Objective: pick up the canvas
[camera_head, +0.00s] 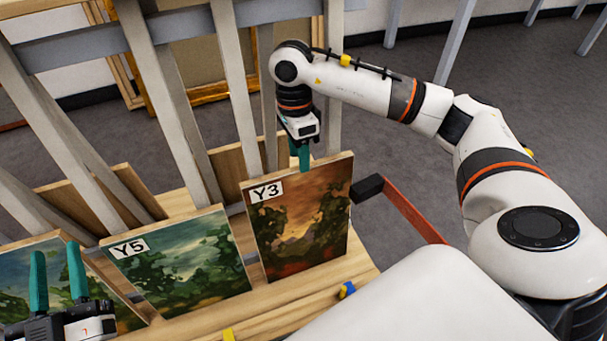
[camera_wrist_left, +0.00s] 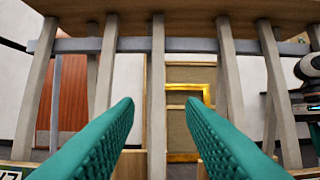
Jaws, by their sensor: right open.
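A canvas labelled Y3 (camera_head: 310,228), painted in warm brown and orange, leans upright on the wooden rack. A canvas labelled Y5 (camera_head: 185,265), in green and blue tones, leans to its left. A third landscape canvas (camera_head: 100,308) stands at the far left, partly behind my left gripper. My right gripper (camera_head: 300,168) is open, pointing down at the top edge of the Y3 canvas; whether it touches the canvas I cannot tell. My left gripper (camera_head: 57,252) is open in front of the third canvas. In the left wrist view its fingers (camera_wrist_left: 160,104) are apart with nothing between them.
Grey slanted posts (camera_head: 165,90) of the rack rise behind the canvases, joined by a crossbar. A red bar with a black end block (camera_head: 368,188) sits right of Y3. Gilt frames (camera_head: 205,90) lean against the wall behind.

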